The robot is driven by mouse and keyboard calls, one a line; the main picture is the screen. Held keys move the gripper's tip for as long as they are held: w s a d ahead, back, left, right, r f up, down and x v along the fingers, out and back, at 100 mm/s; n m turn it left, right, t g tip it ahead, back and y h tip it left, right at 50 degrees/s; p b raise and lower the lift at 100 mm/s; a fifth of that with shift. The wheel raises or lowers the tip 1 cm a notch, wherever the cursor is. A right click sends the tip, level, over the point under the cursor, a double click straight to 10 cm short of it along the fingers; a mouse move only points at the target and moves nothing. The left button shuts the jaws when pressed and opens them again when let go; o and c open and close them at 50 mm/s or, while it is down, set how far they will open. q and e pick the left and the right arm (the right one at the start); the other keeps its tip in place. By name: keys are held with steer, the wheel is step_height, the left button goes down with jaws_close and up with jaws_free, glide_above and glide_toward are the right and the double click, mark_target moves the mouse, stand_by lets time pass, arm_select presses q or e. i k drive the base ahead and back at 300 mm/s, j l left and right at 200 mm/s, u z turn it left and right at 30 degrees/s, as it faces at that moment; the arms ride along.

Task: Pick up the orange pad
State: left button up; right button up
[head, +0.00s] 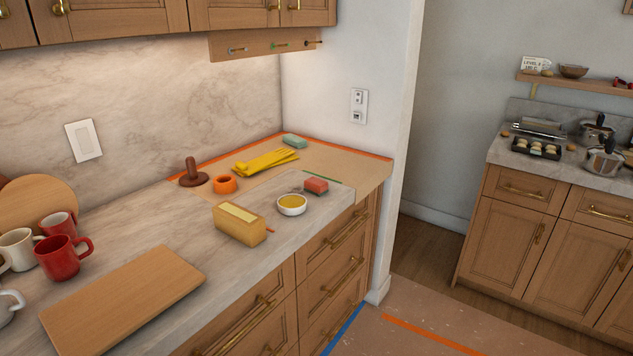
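A small reddish-orange block (316,185), which looks like the orange pad, lies near the front edge of the marble counter (185,225), at the right end. It is just behind and to the right of a white bowl (292,205) with yellow contents, close to a green strip. Neither of my grippers is in view, and nothing is touching the pad.
A tan box (239,223), yellow gloves (265,162), an orange ring (225,184), a brown plunger-like tool (192,174) and a green pad (294,141) lie around it. A wooden board (125,298) and mugs (62,257) stand at left.

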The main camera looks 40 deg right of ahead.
mark_target(315, 186)
steer(key=i+l+u, duration=0.1)
steer(key=l, duration=0.35)
steer(key=i+l, duration=0.1)
steer(key=l, duration=0.35)
steer(key=i+l+u, duration=0.15)
steer(key=l, duration=0.35)
steer(key=l+u, duration=0.1)
steer(key=l, duration=0.35)
